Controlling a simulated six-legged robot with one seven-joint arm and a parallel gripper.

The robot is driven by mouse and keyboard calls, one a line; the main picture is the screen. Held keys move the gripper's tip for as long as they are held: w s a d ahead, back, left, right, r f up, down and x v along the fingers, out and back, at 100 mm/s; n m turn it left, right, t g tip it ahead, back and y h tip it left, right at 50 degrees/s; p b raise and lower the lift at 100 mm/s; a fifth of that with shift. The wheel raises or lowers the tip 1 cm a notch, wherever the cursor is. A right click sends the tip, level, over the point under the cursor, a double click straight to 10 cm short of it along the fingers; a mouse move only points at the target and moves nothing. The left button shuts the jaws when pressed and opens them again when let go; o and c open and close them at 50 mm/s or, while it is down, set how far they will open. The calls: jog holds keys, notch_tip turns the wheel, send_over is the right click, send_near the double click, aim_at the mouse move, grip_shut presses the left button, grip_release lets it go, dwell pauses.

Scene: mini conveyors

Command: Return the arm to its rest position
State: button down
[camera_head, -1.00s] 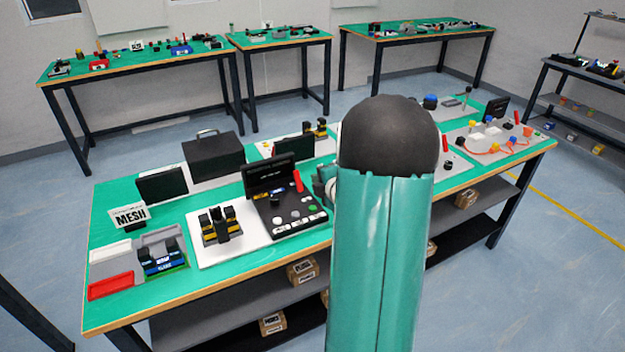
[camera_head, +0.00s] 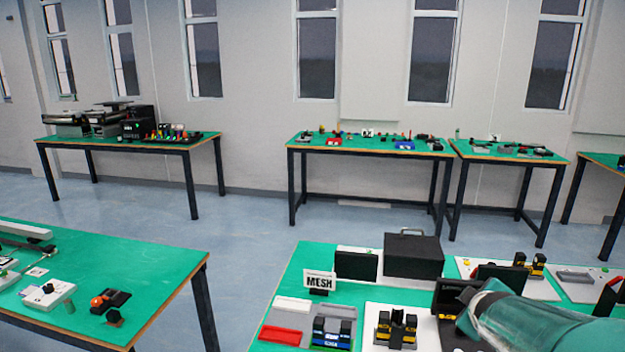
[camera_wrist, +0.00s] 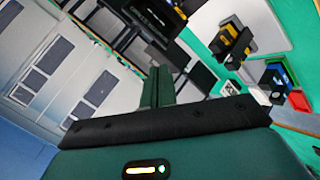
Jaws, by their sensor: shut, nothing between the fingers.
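My arm (camera_head: 530,322) crosses the lower right corner of the head view as a teal, glossy link over the near table (camera_head: 300,262). In the wrist view my gripper (camera_wrist: 157,84) shows as green fingers close together beyond a black bar. It is shut with nothing between the fingers. The wrist view is tilted, with table items beyond and to the right of the fingers.
Another green table (camera_head: 130,262) stands at left. Blue floor (camera_head: 255,235) lies open between them.

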jog(key=s+a+r+m+g+y, duration=0.1)
jog(key=s+a+m+g+y, duration=0.1)
jog(key=s+a, duration=0.7)
jog(key=s+a+r+m+g+y, duration=0.1)
jog(key=s+a+m+g+y, duration=0.1)
jog(key=s+a, duration=0.7)
jog(key=a+m+y, duration=0.1)
jog(key=a+m, duration=0.1)
jog(key=a, duration=0.3)
jog(key=shift+s+a+m, duration=0.2)
jog(key=shift+m, duration=0.1)
